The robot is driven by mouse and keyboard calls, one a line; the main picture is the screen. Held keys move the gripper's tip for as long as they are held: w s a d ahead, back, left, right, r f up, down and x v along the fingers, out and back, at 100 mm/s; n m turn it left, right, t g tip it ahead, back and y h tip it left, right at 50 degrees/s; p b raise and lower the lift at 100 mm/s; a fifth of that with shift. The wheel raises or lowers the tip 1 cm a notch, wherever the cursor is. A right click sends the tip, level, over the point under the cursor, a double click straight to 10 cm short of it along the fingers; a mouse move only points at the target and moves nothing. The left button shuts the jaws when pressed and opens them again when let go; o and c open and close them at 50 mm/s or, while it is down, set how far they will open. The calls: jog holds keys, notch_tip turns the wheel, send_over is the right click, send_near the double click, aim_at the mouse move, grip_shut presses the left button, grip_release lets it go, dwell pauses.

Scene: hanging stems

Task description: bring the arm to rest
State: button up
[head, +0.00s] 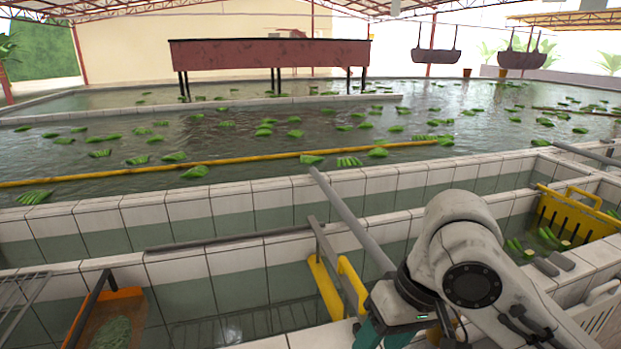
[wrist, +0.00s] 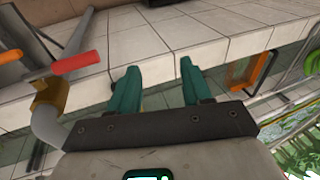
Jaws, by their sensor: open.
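My gripper (wrist: 160,78) shows in the wrist view with two teal fingers spread apart and nothing between them. Pale tiles lie beyond the fingertips. In the head view, my white arm (head: 465,255) is bent at the lower right, and the teal part of my gripper (head: 372,334) shows at the bottom edge. The fingertips are cut off or hidden there. No hanging stem can be made out near the gripper.
White-tiled walls (head: 235,260) divide water basins holding floating green bunches. A yellow crate (head: 580,218) is at the right, and an orange tray (head: 130,294) lower left. A red-and-orange-handled tool (wrist: 75,63) lies left of the fingers in the wrist view.

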jog(key=a+f+t+y, duration=0.2)
jog(key=a+f+y, duration=0.1)
jog(key=a, duration=0.1)
jog(key=s+d+f+m+t, duration=0.1)
jog(key=s+d+f+m, duration=0.15)
jog(key=f, duration=0.35)
jog(key=s+d+f+m+t, duration=0.1)
jog(key=s+d+f, duration=0.2)
jog(key=f, duration=0.4)
jog(key=s+d+f+g+h, duration=0.1)
jog(key=s+d+f+h, duration=0.2)
jog(key=s+d+f, duration=0.3)
jog(key=s+d+f+g+h, duration=0.2)
jog(key=s+d+f, duration=0.4)
jog(key=s, duration=0.9)
jog(key=d+m+h+b, duration=0.1)
jog(key=d, duration=0.2)
jog(key=shift+d+h, duration=0.4)
jog(key=shift+a, duration=0.1)
